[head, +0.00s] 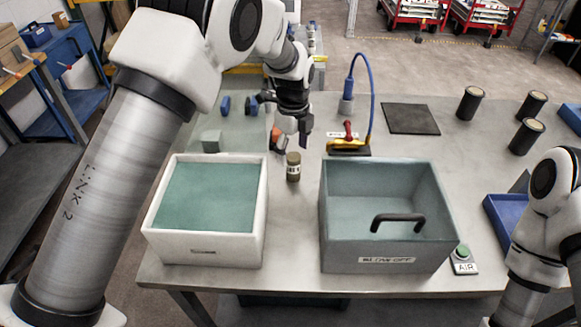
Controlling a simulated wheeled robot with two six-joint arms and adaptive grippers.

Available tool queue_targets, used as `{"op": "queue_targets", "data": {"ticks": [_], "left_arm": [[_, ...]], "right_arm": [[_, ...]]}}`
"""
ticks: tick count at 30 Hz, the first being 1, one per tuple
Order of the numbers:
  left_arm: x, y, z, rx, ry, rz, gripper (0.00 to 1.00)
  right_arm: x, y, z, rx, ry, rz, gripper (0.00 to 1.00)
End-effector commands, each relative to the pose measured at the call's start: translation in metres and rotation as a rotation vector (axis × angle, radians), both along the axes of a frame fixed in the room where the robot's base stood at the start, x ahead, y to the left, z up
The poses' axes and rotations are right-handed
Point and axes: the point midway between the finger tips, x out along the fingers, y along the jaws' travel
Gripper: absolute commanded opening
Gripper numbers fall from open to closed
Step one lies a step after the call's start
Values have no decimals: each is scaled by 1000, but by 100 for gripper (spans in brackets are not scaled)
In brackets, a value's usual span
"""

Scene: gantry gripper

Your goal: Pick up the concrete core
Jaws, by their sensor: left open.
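A small brownish cylinder with a pale label, which looks like the concrete core (293,167), stands upright on the grey table between the two bins. My left gripper (290,142) is open and points down, just behind and above the core. Its fingers are apart, with nothing seen between them. It appears not to touch the core, though the exact gap is hard to tell. Part of my right arm shows at the right edge, but its gripper is out of view.
A white bin with a green inside (205,248) stands left of the core, and a grey-green blow-off box (385,258) with a handle stands right. Behind are a yellow tool with blue hose (349,146), a dark mat (411,118) and several black cylinders (469,104).

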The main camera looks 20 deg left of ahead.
Motion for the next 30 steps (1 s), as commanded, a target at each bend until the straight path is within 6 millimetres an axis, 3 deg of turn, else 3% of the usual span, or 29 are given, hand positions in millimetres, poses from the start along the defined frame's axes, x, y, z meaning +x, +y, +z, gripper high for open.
{"op": "queue_targets", "data": {"ticks": [5, 19, 26, 30], "left_arm": [[0, 0, -6, 0, 2, 2, 71], [-4, -2, -75, -1, 1, 4, 71], [-3, -2, -80, 0, 0, 4, 71], [-3, -2, -80, 0, 0, 4, 21]], "right_arm": [[0, 0, 2, 0, -1, 0, 40], [0, 0, 28, 0, 0, 0, 40], [0, 0, 27, 0, 0, 0, 40], [0, 0, 27, 0, 0, 0, 40]]}}
